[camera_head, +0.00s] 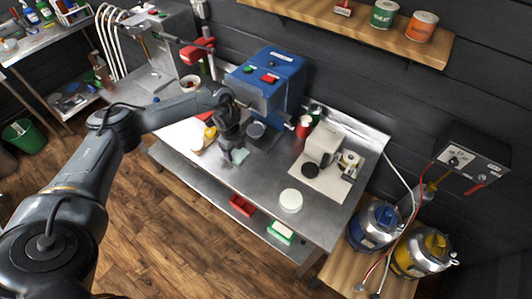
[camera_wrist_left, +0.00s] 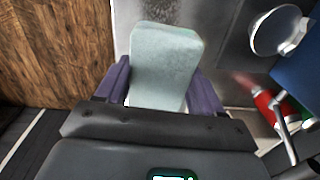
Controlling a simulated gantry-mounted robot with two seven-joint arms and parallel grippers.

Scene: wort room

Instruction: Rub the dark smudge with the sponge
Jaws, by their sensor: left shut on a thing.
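My left gripper (camera_head: 231,154) is over the steel bench, below the blue machine. In the left wrist view its two purple fingers (camera_wrist_left: 163,90) are shut on the sponge (camera_wrist_left: 165,58), a pale green block with rounded corners that sticks out past them. The sponge shows as a small pale patch (camera_head: 241,156) by the gripper in the head view. It is close to the bench top; I cannot tell whether it touches. I cannot make out the dark smudge in either view. My right gripper is not in view.
The blue machine (camera_head: 273,78) stands behind the gripper on the steel bench (camera_head: 252,188). To the right are a pale round lid (camera_head: 291,200) and a white device (camera_head: 322,143) on a mat. A red tray (camera_head: 242,206) is on the lower shelf. Bare bench lies right of the gripper.

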